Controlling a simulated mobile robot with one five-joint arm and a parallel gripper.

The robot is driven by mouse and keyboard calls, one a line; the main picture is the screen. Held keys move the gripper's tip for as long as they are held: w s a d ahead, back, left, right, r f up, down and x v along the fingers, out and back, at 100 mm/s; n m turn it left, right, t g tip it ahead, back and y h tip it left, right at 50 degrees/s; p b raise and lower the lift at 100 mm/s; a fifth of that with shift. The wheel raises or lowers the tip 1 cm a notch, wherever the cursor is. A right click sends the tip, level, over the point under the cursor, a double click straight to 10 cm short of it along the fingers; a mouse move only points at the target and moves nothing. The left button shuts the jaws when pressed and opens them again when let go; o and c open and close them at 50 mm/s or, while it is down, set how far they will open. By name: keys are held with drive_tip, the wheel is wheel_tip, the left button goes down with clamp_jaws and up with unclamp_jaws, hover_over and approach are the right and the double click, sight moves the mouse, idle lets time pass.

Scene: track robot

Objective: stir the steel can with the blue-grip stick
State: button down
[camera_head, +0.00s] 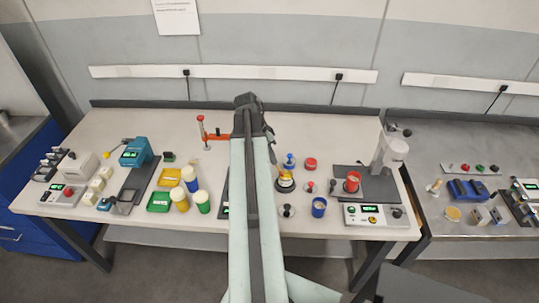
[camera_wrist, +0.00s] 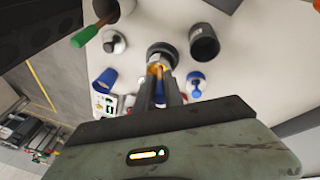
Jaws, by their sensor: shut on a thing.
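The steel can (camera_wrist: 162,53) is a round, grey-rimmed can with orange-yellow inside. In the head view the can (camera_head: 285,184) stands near the middle of the bench, just right of my arm. My gripper (camera_wrist: 158,84) points down at the can's mouth, and its fingers are shut on a slim thing. This is taken to be the blue-grip stick; little of it shows between the fingers. Its lower end is not clearly visible, so I cannot tell how deep it sits. In the head view my arm covers most of the gripper.
Close by stand a blue cup (camera_head: 319,207), a blue-knobbed piece (camera_head: 290,160) and a red-topped can (camera_head: 310,163). A red can (camera_head: 352,182) stands on the plate at the right. Yellow and green bins stand left.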

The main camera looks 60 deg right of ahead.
drive_tip(key=shift+b+x, duration=1.65)
drive_tip(key=shift+x, duration=0.5)
drive_tip(key=shift+d+r, duration=0.1)
